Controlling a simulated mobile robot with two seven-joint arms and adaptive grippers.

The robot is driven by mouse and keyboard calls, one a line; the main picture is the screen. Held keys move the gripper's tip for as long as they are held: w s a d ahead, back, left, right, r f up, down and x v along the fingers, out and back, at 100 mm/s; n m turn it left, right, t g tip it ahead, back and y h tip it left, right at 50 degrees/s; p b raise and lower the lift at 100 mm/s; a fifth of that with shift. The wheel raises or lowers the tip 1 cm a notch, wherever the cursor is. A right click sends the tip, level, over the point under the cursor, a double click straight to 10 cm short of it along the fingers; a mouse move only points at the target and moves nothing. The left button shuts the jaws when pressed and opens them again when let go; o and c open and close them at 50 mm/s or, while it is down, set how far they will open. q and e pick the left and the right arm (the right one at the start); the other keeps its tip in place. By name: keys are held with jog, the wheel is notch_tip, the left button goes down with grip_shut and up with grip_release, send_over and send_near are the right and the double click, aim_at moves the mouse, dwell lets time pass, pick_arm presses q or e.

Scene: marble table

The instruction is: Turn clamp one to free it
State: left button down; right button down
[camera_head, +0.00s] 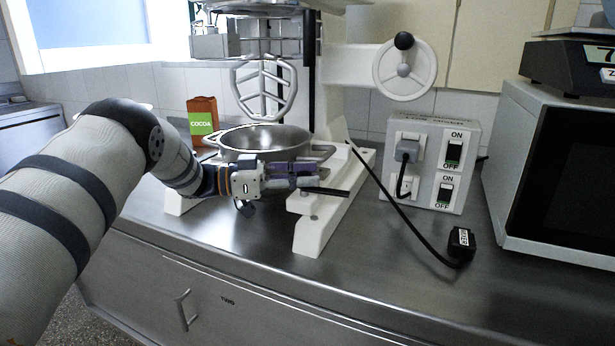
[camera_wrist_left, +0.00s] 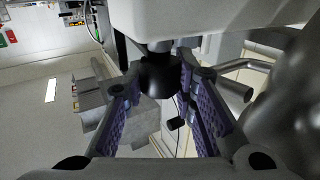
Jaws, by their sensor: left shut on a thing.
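The clamp shows in the left wrist view as a round black knob (camera_wrist_left: 160,76) on a short dark stem under a white machine part. My left gripper (camera_head: 312,177) comes in from the left in the head view, in front of the metal bowl (camera_head: 262,140) and beside the mixer's white stand. In the left wrist view its purple-padded fingers (camera_wrist_left: 160,72) are on both sides of the knob and shut on it. In the head view the fingers hide the knob. I cannot see a number on this clamp. My right gripper is not in view.
The white mixer stand (camera_head: 322,212) has a beater (camera_head: 264,88) above the bowl and a handwheel (camera_head: 404,70). A cocoa box (camera_head: 203,120) stands behind left. A switch box (camera_head: 432,163), a black cable with a plug (camera_head: 461,243) and a microwave (camera_head: 560,150) are to the right.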

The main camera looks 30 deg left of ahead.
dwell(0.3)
pick_arm(q)
jog(key=c, duration=1.3)
grip_release()
jog(key=v, duration=1.2)
